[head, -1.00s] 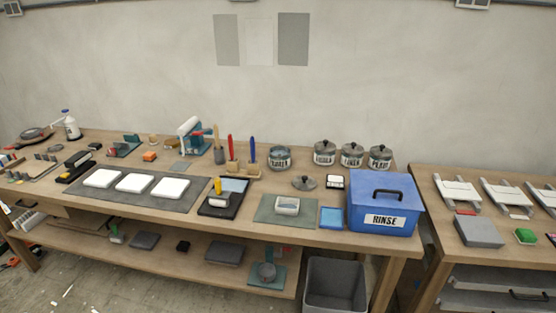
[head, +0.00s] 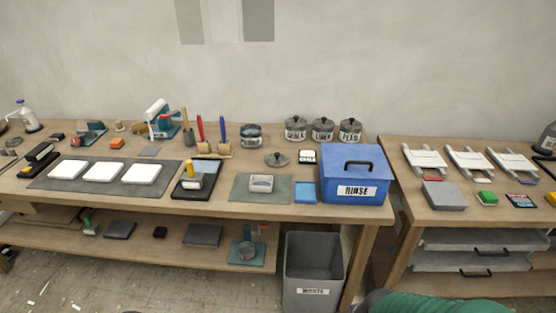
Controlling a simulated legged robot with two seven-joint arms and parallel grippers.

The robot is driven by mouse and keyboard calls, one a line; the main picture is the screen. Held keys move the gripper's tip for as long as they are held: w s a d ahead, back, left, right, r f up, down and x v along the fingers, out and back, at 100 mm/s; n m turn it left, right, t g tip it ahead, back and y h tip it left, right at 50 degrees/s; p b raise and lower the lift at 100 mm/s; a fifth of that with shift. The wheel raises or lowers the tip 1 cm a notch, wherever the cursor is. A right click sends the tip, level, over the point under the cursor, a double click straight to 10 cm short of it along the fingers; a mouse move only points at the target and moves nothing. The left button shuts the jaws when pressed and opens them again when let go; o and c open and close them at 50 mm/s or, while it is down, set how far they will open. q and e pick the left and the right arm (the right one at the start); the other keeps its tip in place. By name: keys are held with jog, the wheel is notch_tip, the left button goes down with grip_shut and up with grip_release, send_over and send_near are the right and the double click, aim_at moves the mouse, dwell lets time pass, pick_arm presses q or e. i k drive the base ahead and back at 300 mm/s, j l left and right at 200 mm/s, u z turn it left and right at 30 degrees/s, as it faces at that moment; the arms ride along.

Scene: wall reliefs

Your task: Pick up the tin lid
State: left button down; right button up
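A dark grey round lid (head: 278,159) with a knob lies flat on the wooden table, in front of an open tin (head: 251,136) that has no lid on it. Three more tins with lids on stand to the right, among them the left one (head: 296,128), the middle one (head: 323,130) and the right one (head: 350,130). Neither of my grippers shows in the head view.
A blue RINSE box (head: 353,174) stands right of the lid. A grey bin (head: 313,270) is below the table edge.

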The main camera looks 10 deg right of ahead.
aim_at(275, 159)
jog(key=i+j, duration=0.25)
jog(key=i, duration=0.2)
jog(key=i+j, duration=0.2)
jog(key=i, duration=0.3)
jog(key=j+u, duration=0.05)
